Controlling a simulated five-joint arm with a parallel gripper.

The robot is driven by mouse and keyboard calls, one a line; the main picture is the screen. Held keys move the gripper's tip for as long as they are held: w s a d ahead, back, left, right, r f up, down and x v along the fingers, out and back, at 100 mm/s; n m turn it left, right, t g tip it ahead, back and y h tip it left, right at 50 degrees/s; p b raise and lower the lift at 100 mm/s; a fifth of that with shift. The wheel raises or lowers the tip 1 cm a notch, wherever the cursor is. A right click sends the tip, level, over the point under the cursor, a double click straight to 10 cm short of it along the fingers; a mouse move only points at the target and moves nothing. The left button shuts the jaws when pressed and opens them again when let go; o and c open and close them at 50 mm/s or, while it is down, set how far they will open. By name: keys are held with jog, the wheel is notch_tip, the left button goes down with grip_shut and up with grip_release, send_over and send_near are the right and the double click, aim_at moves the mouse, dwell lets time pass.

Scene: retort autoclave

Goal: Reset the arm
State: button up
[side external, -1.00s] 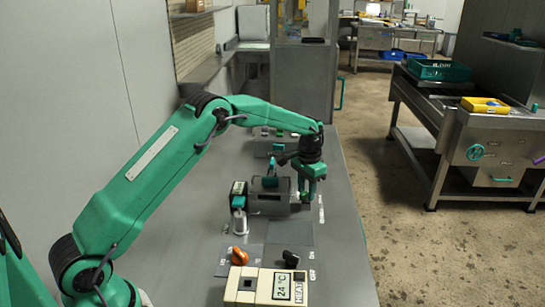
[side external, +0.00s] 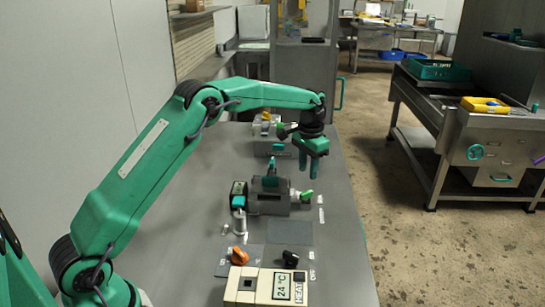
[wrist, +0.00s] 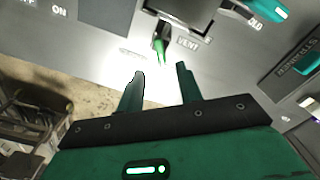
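My arm reaches over the bench with my gripper (side external: 313,175) raised above the right end of the grey autoclave unit (side external: 268,202). In the wrist view, the two green fingers of my gripper (wrist: 160,78) stand apart with nothing between them. A bright green lever (side external: 307,196) sticks out of the unit's right end, just below my gripper and apart from it. The lever also shows in the wrist view (wrist: 159,48), ahead of the fingertips, near a label reading VENT.
A cream control box (side external: 267,286) with a 24 °C display stands at the front. Behind it are an orange knob (side external: 239,255) and a black knob (side external: 290,255). Another unit (side external: 266,130) stands farther back. The bench's right strip is clear.

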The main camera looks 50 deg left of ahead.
jog(key=shift+r, duration=0.15)
jog(key=s+d+r+t, duration=0.3)
jog(key=s+r, duration=1.3)
jog(key=s, duration=0.1)
jog(key=s+d+f+n+t, duration=0.1)
jog(key=s+f+t, duration=0.1)
jog(key=s, duration=1.8)
jog(key=shift+s+f+n+t, duration=0.3)
jog(key=shift+s+f+n, duration=0.1)
jog(key=shift+f, duration=0.35)
